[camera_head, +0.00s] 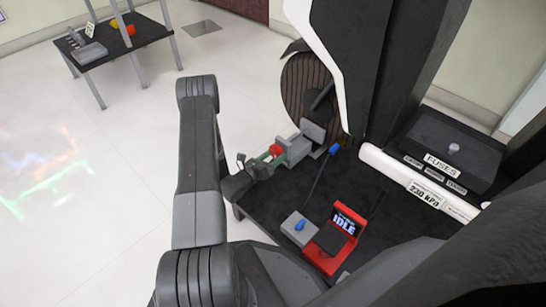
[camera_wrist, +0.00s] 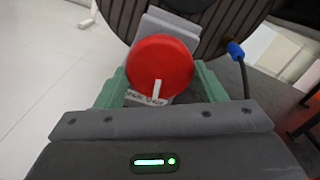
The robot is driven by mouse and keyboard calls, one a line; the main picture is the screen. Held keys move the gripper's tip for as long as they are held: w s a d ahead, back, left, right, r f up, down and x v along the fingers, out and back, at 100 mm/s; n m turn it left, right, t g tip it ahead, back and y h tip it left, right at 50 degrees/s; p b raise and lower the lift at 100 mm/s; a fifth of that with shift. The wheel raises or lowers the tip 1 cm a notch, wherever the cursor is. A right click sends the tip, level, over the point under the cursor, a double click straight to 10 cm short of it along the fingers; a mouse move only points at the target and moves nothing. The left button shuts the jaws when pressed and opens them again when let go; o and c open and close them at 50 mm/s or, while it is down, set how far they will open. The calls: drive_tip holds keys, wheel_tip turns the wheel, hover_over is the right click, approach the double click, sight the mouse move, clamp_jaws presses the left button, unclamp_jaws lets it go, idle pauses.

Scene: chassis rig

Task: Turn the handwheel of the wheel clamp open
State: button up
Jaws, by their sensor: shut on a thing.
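The handwheel (camera_wrist: 160,62) is a round red knob with a white pointer line at its lower edge, above a small white label (camera_wrist: 146,99) whose text I cannot read fully. It also shows small and red in the head view (camera_head: 276,151). It sits on the front of the grey wheel clamp (camera_head: 298,148), which stands against the dark ribbed wheel (camera_head: 303,90). My gripper (camera_wrist: 160,80) has one green finger on each side of the handwheel and is shut on it. The fingertips are partly hidden behind the knob.
A dark bench (camera_head: 268,211) carries a red tester (camera_head: 332,240) reading IDLE and a grey box with a blue knob (camera_head: 300,227). A blue-ended cable (camera_head: 319,176) runs near the clamp. A white pipe (camera_head: 420,184) and fuse box (camera_head: 445,148) are right.

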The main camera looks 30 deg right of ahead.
drive_tip(key=n, duration=0.6)
drive_tip(key=shift+s, duration=0.1)
drive_tip(key=n, duration=0.6)
drive_tip(key=shift+r+n, duration=0.15)
drive_tip(key=shift+n, duration=0.25)
drive_tip(key=n, duration=0.6)
drive_tip(key=shift+r, duration=0.1)
drive_tip(key=n, duration=0.7)
drive_tip(key=o, duration=1)
drive_tip(key=p+v, duration=0.4)
drive_tip(key=v, duration=0.9)
drive_tip(key=shift+a, duration=0.4)
